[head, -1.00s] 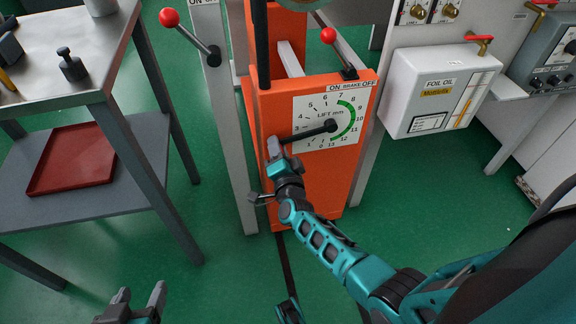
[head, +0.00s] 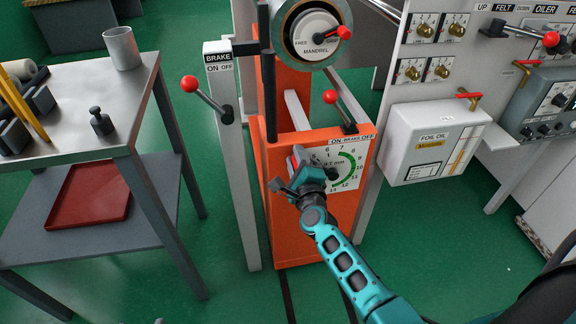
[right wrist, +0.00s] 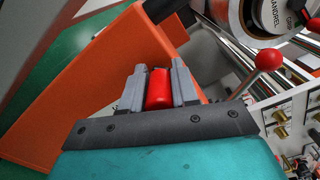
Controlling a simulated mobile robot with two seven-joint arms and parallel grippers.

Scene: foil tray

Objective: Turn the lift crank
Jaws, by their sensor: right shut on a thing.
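The lift dial (head: 352,163), white with numbers and a green arc, is on the front of the orange stand (head: 300,240). The crank's dark hub (head: 331,173) shows at its middle. My right gripper (head: 299,158) is over the dial's left side and hides part of it. In the right wrist view, my right gripper (right wrist: 159,88) is shut on the crank's red handle (right wrist: 159,92), with one finger on each side. The handle is hidden in the head view. Only a small tip of my left gripper (head: 159,321) shows at the bottom edge.
Red-knobbed brake levers (head: 189,84) (head: 331,97) stand left of and above the dial. A mandrel roll (head: 314,35) is above. The foil oil box (head: 437,141) is at the right. A metal table (head: 80,135) stands left, with a red tray (head: 90,194) below. Green floor lies between.

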